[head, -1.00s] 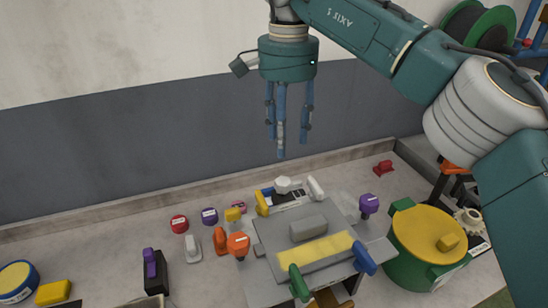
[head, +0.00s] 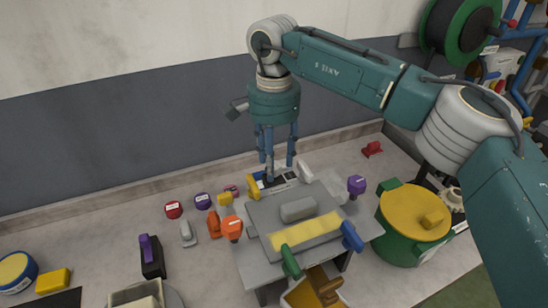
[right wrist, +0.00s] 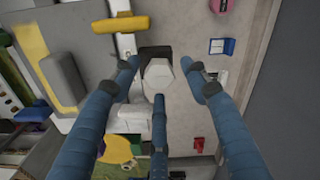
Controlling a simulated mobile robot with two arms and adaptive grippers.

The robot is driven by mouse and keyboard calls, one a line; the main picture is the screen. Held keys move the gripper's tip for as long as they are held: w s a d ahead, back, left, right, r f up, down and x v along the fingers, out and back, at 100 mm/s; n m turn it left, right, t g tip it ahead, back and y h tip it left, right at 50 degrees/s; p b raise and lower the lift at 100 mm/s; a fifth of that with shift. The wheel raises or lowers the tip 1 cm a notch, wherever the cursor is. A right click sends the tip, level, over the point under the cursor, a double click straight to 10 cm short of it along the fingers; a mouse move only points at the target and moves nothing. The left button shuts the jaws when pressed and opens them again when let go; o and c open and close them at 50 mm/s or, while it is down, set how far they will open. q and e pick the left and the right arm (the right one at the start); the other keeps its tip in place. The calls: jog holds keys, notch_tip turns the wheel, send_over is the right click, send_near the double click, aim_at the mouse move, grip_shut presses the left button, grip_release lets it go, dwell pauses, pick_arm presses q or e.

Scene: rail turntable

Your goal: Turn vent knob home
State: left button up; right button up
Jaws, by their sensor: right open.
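A pale hexagonal knob (right wrist: 157,76) sits on a dark base in the right wrist view; I take it for the vent knob, as no label on it is readable. My right gripper (head: 275,168) points down behind the grey box in the head view, its blue fingers open. In the right wrist view its fingertips (right wrist: 160,86) are spread around the knob, one at each side and one below. I cannot tell whether they touch it. My left gripper is not in view.
A grey box (head: 268,212) with a yellow stripe and coloured handles stands just in front. A white handle (head: 305,172) and yellow handle (head: 254,185) flank the knob's spot. A purple knob (head: 356,184) and yellow-lidded green drum (head: 399,240) stand right.

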jog(key=shift+c, duration=0.3)
jog(key=c, duration=0.4)
grip_shut()
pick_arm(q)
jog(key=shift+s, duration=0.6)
